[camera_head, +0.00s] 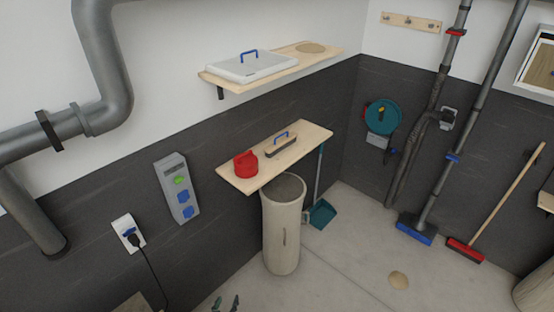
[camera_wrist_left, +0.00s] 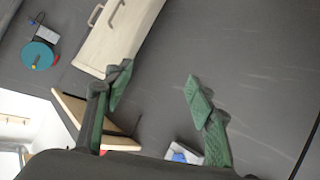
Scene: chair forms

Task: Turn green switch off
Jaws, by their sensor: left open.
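The green switch (camera_head: 180,180) is a small bright green round piece on a grey wall box (camera_head: 169,170), above two blue sockets, in the head view. I cannot tell whether it is on or off. My left gripper (camera_head: 228,304) shows only as dark fingertips at the bottom edge of the head view, apart from the box and well below it. In the left wrist view (camera_wrist_left: 160,90) its green-padded fingers are spread, with nothing between them. The switch cannot be made out there. My right gripper is not in view.
A white outlet (camera_head: 128,233) with a plugged black cable is left of the box. A wooden shelf (camera_head: 300,155) holding a red container (camera_head: 245,164) juts out at its right, above a tall bin (camera_head: 282,235). A grey pipe (camera_head: 103,60) runs at upper left.

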